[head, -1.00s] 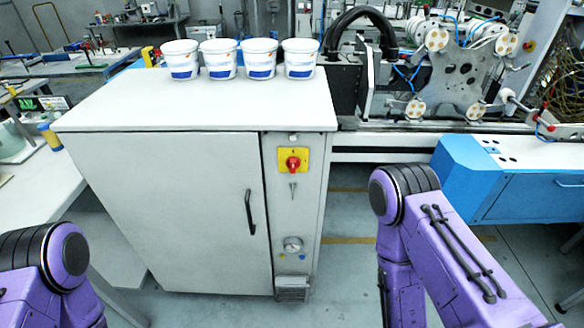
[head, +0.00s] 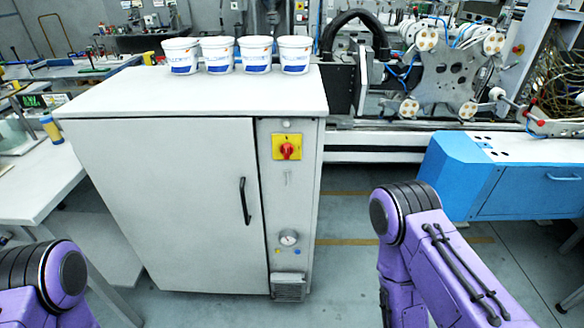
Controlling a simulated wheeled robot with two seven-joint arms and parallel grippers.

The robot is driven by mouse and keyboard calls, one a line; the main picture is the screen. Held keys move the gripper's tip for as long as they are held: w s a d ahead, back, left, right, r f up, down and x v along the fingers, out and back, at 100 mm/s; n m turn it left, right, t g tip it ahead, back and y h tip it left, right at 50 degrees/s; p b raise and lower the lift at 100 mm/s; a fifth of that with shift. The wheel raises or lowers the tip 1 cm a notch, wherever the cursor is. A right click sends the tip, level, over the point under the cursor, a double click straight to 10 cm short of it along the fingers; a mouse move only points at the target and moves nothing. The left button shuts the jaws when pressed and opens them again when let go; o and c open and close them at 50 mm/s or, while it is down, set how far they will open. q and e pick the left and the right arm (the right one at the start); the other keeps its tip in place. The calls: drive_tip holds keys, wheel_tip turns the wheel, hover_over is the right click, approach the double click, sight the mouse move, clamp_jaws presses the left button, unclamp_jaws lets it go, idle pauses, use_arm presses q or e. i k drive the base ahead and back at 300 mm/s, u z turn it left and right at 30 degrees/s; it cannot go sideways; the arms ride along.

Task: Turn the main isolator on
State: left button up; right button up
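The main isolator (head: 287,147) is a red rotary knob on a yellow square plate, high on the narrow right-hand front panel of a grey cabinet (head: 170,200). The knob's exact angle is too small to read surely. Purple links of my left and right arms show at the lower left and lower right, both apart from the cabinet. Neither gripper is in the view. Nothing covers the isolator.
Several white tubs (head: 255,54) stand along the back of the cabinet top. The cabinet door has a black handle (head: 245,201). A gauge (head: 288,238) sits low on the panel. A blue machine housing (head: 500,180) stands at the right. The floor before the cabinet's right side is clear.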

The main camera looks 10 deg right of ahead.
sight(287, 150)
drive_tip(key=k, duration=0.25)
drive_tip(key=z, duration=1.4)
drive_tip(key=i, duration=0.95)
drive_tip(key=u, duration=0.95)
